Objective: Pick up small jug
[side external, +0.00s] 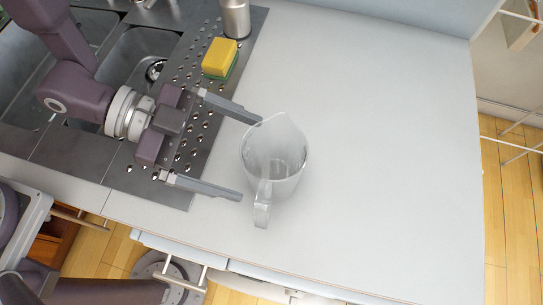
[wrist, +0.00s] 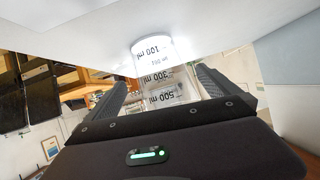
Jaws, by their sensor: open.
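The small jug (side external: 275,160) is clear and see-through and stands on the pale countertop, with its handle toward the bottom of the side external view. In the wrist view the jug (wrist: 153,62) shows printed volume marks and appears ahead, between the two fingers. My gripper (side external: 251,157) is open, its fingers spread wide. In the side external view the fingertips are at the jug's left edge, one near its spout side and one near its handle side. In the wrist view my gripper (wrist: 160,82) shows both fingers apart, with no visible grip on the jug.
A yellow and green sponge (side external: 219,58) and a metal cylinder (side external: 236,18) stand on the perforated drainboard (side external: 205,125). A steel sink (side external: 135,50) lies at the upper left. The countertop (side external: 400,140) right of the jug is clear.

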